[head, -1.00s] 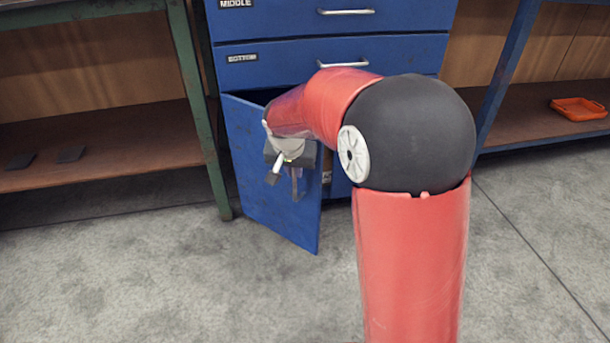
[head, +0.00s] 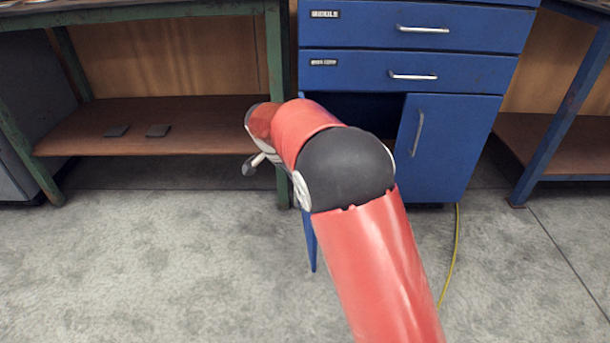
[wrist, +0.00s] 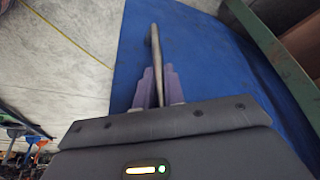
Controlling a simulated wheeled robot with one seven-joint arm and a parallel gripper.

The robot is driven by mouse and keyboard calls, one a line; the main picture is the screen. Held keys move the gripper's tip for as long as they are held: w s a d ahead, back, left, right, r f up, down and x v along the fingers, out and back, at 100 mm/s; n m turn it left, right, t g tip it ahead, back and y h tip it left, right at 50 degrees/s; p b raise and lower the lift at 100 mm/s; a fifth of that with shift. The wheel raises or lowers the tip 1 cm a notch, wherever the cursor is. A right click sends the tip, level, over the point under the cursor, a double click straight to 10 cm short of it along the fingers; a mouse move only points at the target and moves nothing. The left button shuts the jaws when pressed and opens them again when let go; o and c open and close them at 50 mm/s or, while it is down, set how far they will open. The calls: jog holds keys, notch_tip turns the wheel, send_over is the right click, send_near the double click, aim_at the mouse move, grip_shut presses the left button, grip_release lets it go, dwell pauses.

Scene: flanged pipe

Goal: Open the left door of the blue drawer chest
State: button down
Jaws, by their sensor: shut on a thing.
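The blue drawer chest (head: 340,32) stands at the centre right of the head view. Its left door (head: 310,243) is swung wide open toward me and shows nearly edge-on, mostly hidden behind my red arm. The dark inside of the chest shows behind the arm. In the wrist view the blue door panel (wrist: 205,60) fills the middle, with its metal handle (wrist: 155,55) standing out. My gripper (wrist: 157,82) is shut on the handle, its two purple-grey fingers on either side of it. In the head view my arm hides the fingers.
The right door (head: 440,160) of the chest is shut. A green-framed workbench (head: 272,80) stands close on the left, with two dark pads on its shelf (head: 200,125). A blue-legged bench (head: 565,120) stands at right. A yellow cable (head: 453,260) lies on the clear concrete floor.

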jog(key=shift+a, duration=0.1)
dwell(0.3)
jog(key=c, duration=1.5)
grip_release()
jog(key=p+v, duration=0.1)
jog(key=v, duration=0.6)
jog(key=shift+s+a+r, duration=0.1)
jog(key=shift+r, duration=0.25)
